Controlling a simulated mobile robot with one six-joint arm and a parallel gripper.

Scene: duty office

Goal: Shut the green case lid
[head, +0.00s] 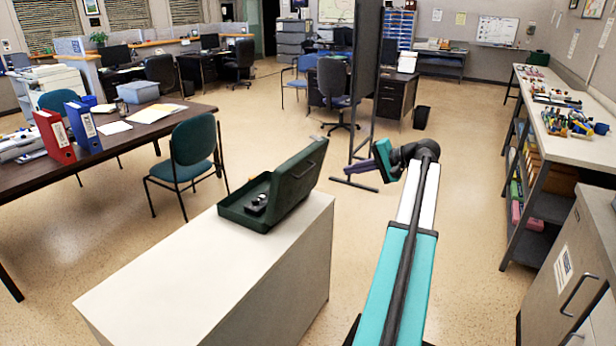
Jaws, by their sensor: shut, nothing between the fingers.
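The green case (247,214) sits on the far end of a white-topped cabinet (205,268). Its lid (299,184) stands open, raised on the case's right side and leaning back to the right, with a handle near its top edge. A small black object (257,205) lies inside the case. My gripper (360,166) is to the right of the lid, apart from it and at about the height of its upper part in the picture. It looks shut and empty, though its fingertips are small and hard to make out.
A dark partition panel (366,75) on a stand is behind my gripper. A teal chair (191,152) and a brown desk (130,130) with binders are at the left. A long shelf bench (565,120) runs along the right. The cabinet's near top is bare.

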